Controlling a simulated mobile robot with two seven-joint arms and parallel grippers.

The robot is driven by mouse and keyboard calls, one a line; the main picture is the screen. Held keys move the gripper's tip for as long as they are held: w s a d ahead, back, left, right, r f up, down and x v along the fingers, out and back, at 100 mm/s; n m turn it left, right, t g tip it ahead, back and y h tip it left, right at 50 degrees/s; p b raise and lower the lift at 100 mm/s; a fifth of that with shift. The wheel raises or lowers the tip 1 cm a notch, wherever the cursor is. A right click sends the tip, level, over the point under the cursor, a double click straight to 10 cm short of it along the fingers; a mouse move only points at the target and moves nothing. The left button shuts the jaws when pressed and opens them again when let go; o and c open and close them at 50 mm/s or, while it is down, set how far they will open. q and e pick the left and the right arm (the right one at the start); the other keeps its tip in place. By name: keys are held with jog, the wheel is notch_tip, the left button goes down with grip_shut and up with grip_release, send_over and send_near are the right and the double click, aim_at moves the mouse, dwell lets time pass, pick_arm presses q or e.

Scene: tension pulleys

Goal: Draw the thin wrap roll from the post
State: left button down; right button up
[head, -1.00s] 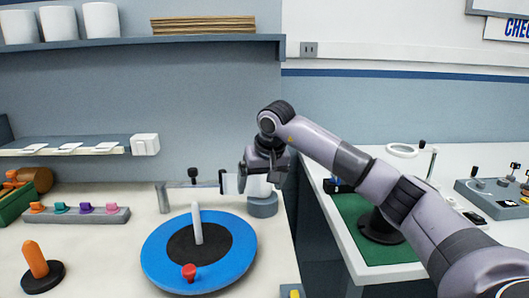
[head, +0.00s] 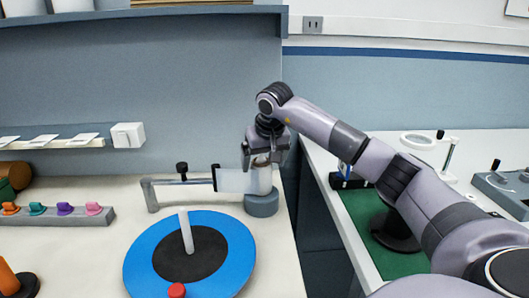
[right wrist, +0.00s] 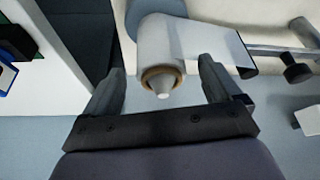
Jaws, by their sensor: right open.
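The thin wrap roll (head: 260,181) is white and stands upright on its post, above a round grey base (head: 262,205). A white sheet (head: 231,181) stretches from it to the left towards a dark clip. In the right wrist view the roll (right wrist: 165,45) shows its brown core ring, with the pale post tip (right wrist: 163,92) sticking out. My right gripper (head: 266,163) is over the top of the roll. In the right wrist view its open fingers (right wrist: 161,68) are on either side of the roll, with a gap on the left; contact on the right is unclear. My left gripper is out of view.
A grey bar frame (head: 165,186) with a black knob stands left of the roll. A blue disc (head: 226,235) with a white peg (head: 186,232) lies in front. A rack of coloured clips (head: 55,217) is further left. A gap separates this table from the green-matted one.

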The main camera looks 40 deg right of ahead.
jog(key=shift+x, duration=2.1)
jog(key=c, duration=1.1)
jog(key=shift+c, duration=0.2)
jog(key=shift+r+p, duration=1.8)
jog(key=shift+p, duration=0.2)
jog(key=shift+p, duration=0.3)
jog(key=shift+r, duration=0.1)
jog(key=shift+r+p, duration=0.6)
jog(key=shift+r, duration=1.05)
